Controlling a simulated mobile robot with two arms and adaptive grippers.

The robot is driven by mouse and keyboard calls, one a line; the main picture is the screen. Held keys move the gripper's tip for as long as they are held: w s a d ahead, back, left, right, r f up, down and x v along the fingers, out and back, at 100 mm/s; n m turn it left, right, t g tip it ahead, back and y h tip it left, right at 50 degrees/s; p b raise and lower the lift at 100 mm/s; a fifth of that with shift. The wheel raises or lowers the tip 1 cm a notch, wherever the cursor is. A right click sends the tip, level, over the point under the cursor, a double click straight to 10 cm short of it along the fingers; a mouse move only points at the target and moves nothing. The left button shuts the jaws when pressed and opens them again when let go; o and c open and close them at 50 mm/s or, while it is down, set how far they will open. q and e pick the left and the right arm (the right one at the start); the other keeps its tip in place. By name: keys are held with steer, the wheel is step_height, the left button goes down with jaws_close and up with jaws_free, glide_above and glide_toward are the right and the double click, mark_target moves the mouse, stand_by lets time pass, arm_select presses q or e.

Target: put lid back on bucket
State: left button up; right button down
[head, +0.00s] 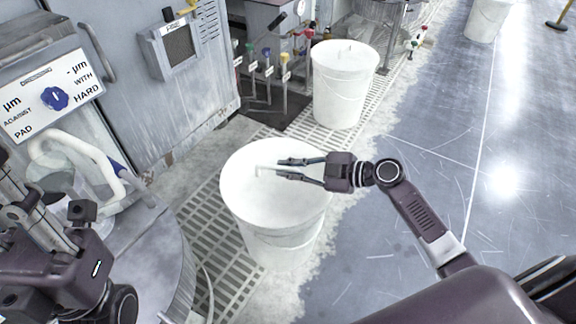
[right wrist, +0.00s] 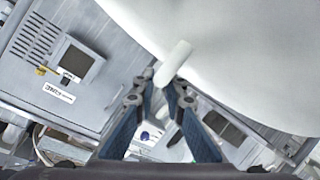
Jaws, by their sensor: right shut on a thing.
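A white bucket (head: 285,252) stands on the floor grating in the middle of the head view. Its round white lid (head: 285,207) lies over its mouth and hides the inside. I cannot tell whether the lid is seated or held a little above the rim. My right gripper (head: 281,169) is over the lid, shut on its small white handle. In the right wrist view, the handle (right wrist: 174,62) is at the fingertips, with the lid's white surface (right wrist: 230,45) behind it. My left gripper (head: 80,230) is at the lower left, away from the bucket; its fingers are unclear.
Another white bucket (head: 343,90) with a lid stands behind, and a third (head: 488,18) is at the top right. Grey machine cabinets (head: 135,105) and a round metal housing (head: 150,265) are on the left. The floor (head: 440,130) on the right is open.

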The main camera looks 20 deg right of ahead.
stand_by(0.4)
steer(key=shift+f+b, duration=0.6)
steer(key=shift+b, duration=0.15)
steer(key=c, duration=1.9)
jaws_free()
